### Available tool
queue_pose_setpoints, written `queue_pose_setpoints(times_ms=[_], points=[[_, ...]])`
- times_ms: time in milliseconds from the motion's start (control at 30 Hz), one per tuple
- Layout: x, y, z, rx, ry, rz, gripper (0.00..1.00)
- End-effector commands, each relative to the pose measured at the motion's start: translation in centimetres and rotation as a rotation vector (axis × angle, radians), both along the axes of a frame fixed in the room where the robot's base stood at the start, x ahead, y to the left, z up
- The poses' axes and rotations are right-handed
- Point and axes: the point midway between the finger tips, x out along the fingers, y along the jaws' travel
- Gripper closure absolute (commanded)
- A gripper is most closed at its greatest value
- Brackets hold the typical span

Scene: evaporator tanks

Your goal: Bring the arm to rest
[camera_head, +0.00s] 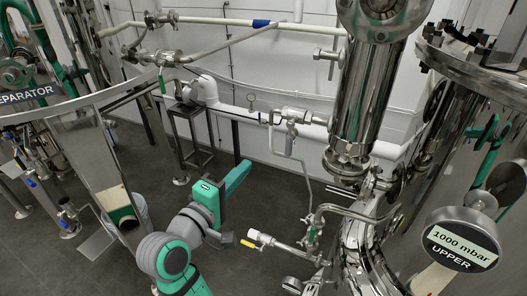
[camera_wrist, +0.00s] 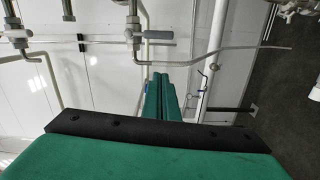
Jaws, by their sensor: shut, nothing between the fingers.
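My gripper (camera_head: 240,172) shows in the head view at the lower middle, at the end of my green and grey arm. It points up and to the right, in open space above the dark floor. In the wrist view, its green fingers (camera_wrist: 160,92) lie side by side, closed, with nothing between them. The arm is bent, and its lower part is cut off by the bottom edge of the head view.
A small valve with a yellow handle (camera_head: 249,242) is close to the right of my arm. The upper pressure gauge (camera_head: 461,246) and steel tanks fill the right side. A steel column (camera_head: 97,165) is at left. White pipes (camera_head: 240,113) run along the back wall.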

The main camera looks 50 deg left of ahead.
Motion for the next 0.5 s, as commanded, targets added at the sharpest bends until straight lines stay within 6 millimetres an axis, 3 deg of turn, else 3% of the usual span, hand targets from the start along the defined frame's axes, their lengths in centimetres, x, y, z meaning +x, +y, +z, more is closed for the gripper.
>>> queue_pose_setpoints(times_ms=[333, 500], points=[[0.1, -0.2, -0.6, 0.002, 0.006, 0.001, 1.00], [1.7, -1.5, -4.3, 0.030, 0.052, 0.011, 1.00]])
